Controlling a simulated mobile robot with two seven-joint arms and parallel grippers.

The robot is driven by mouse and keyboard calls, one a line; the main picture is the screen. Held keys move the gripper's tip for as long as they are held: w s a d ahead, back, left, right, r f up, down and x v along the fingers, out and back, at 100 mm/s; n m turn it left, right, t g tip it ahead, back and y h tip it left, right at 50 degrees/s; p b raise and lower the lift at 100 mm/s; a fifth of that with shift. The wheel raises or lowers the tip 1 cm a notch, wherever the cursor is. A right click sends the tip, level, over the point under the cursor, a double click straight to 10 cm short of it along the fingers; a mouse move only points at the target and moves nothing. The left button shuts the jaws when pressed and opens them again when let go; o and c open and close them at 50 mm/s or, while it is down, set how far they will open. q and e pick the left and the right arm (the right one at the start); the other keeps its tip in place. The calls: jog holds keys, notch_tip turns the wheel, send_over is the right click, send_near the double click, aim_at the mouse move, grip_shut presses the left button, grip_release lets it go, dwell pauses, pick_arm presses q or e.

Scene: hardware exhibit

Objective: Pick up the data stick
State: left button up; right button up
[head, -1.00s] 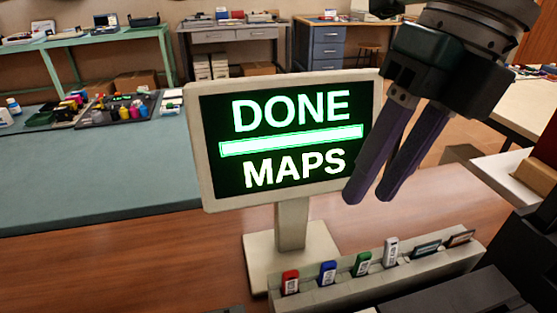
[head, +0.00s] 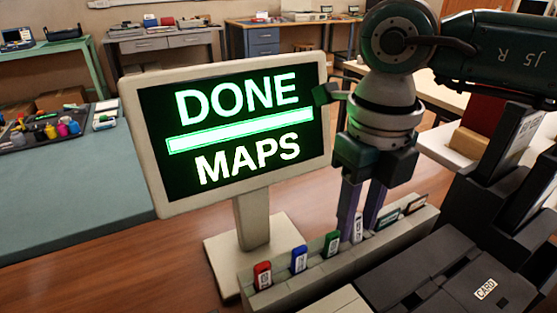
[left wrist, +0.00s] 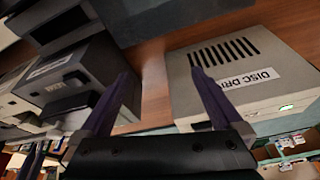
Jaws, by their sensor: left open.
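A pale rack (head: 300,290) holds a row of upright sticks: a red one (head: 262,275), a blue one (head: 299,259), a green one (head: 331,243) and a white one (head: 358,229). No label readable here tells which is the data stick. My right gripper (head: 360,228) points down over the rack, its two purple fingers apart, with the white stick between or just in front of them. I cannot tell if they touch it. My left gripper shows only in the left wrist view (left wrist: 158,68), open and empty.
A monitor (head: 235,130) reading "DONE MAPS" stands behind the rack, close left of my right gripper. Flat cards (head: 402,213) fill the rack's right end. A dark "CARD" device (head: 450,280) is in front. In the left wrist view a "DISC DRIVE" box (left wrist: 230,75) is near.

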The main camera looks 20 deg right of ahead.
grip_shut()
pick_arm(q)
jog(key=shift+a, duration=0.2)
pick_arm(e)
jog(key=shift+r, duration=0.1)
dwell(0.4)
notch_tip(320, 180, up, 19)
jog(key=p, duration=0.1)
jog(key=t, duration=0.3)
send_over(359, 242)
notch_tip(359, 242, down, 7)
pick_arm(q)
jog(key=shift+d+f+b, duration=0.15)
jog(key=shift+f+b, duration=1.75)
jog(key=shift+b, duration=0.45)
pick_arm(e)
jog(key=shift+f, duration=2.95)
